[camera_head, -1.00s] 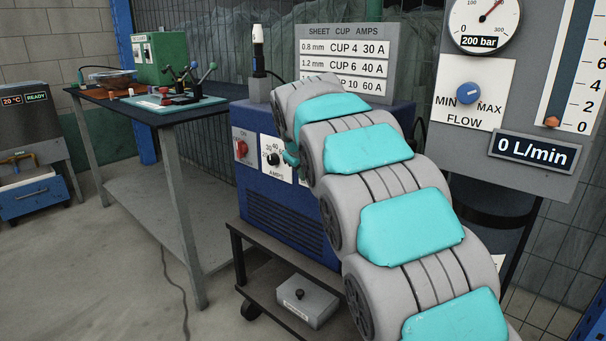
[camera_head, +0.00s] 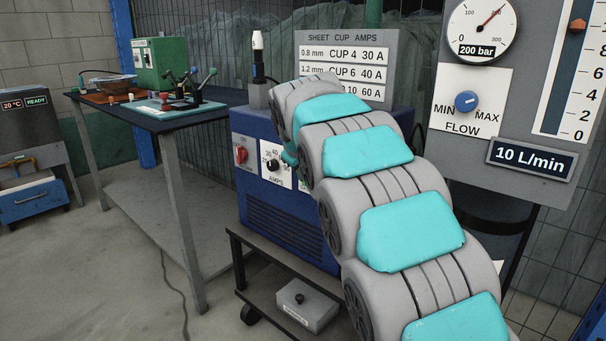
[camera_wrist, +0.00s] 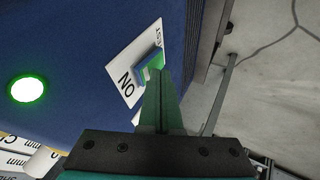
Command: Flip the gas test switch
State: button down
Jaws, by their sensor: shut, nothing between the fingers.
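The gas test switch, a small rocker with a green face (camera_wrist: 152,66), sits on a white plate (camera_wrist: 126,86) marked "ON" and "TEST" on the blue welder front in the wrist view. My gripper (camera_wrist: 162,72) is shut and empty, its fingertips at the rocker; whether they press it I cannot tell. In the head view my arm hides the switch and the gripper. The flow readout (camera_head: 531,158) shows 10 L/min, and the orange float (camera_head: 578,25) stands high in its tube.
A green lamp (camera_wrist: 27,88) glows beside the switch. The blue welder (camera_head: 285,215) stands on a dark cart, with a red knob (camera_head: 241,155) and amps dial (camera_head: 273,165) on its front. A workbench (camera_head: 160,120) stands to the left. The pressure gauge (camera_head: 482,28) reads 200 bar.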

jog(key=s+a+f+v, duration=0.1)
jog(key=a+v, duration=0.1)
jog(key=v, duration=1)
jog(key=shift+b, duration=0.35)
jog(key=shift+s+a, duration=0.1)
jog(key=shift+s+f+g+b, duration=0.15)
jog(key=shift+f+g+b, duration=0.15)
jog(key=shift+f+b, duration=0.4)
